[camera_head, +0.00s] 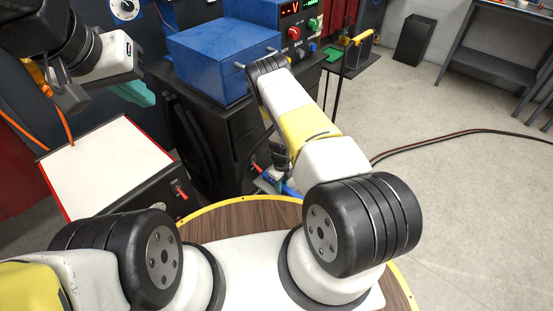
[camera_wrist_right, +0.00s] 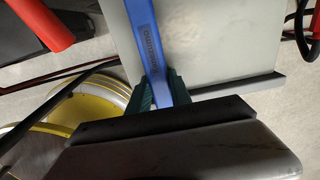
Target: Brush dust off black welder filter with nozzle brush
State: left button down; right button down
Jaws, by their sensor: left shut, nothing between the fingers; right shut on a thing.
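My right gripper (camera_wrist_right: 160,92) is shut on the blue handle of the nozzle brush (camera_wrist_right: 145,35), with green finger pads on both sides of it. Lettering shows on the handle; its bristles are not visible. In the head view the blue handle (camera_head: 291,190) shows low behind my right arm, beside the dark cabinet, and the right gripper is mostly hidden. My left gripper (camera_head: 70,98) is at the upper left, shut and empty, above the white-topped box. I cannot make out the black welder filter for certain in either view.
A blue box (camera_head: 215,55) sits on the black cabinet (camera_head: 225,125). A white-topped box (camera_head: 105,165) with red edges stands at left. A small stand (camera_head: 350,65) and a black box (camera_head: 411,40) are further back. Dark cables (camera_head: 450,135) cross the open floor at right.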

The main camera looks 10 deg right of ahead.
aim_at(291, 181)
jog(key=shift+w+d+f, duration=0.1)
jog(key=shift+w+d, duration=0.55)
jog(key=shift+d, duration=0.3)
jog(key=shift+w+d, duration=0.7)
jog(key=shift+d, duration=0.2)
jog(key=shift+w+d+f, duration=0.1)
jog(key=shift+w+d, duration=0.55)
jog(key=shift+d, duration=0.3)
jog(key=shift+w+d, duration=0.1)
jog(key=shift+d, duration=0.1)
jog(key=shift+w+d+r, duration=0.1)
jog(key=shift+w+d, duration=0.95)
jog(key=shift+d, duration=0.2)
jog(key=shift+w+d+r, duration=0.1)
jog(key=shift+w+d, duration=0.9)
jog(key=shift+d, duration=0.2)
jog(key=shift+s+a, duration=0.7)
jog(key=shift+a, duration=0.2)
jog(key=shift+s+a, duration=0.65)
jog(key=shift+a, duration=0.3)
jog(key=shift+s+a, duration=0.7)
jog(key=shift+a, duration=0.2)
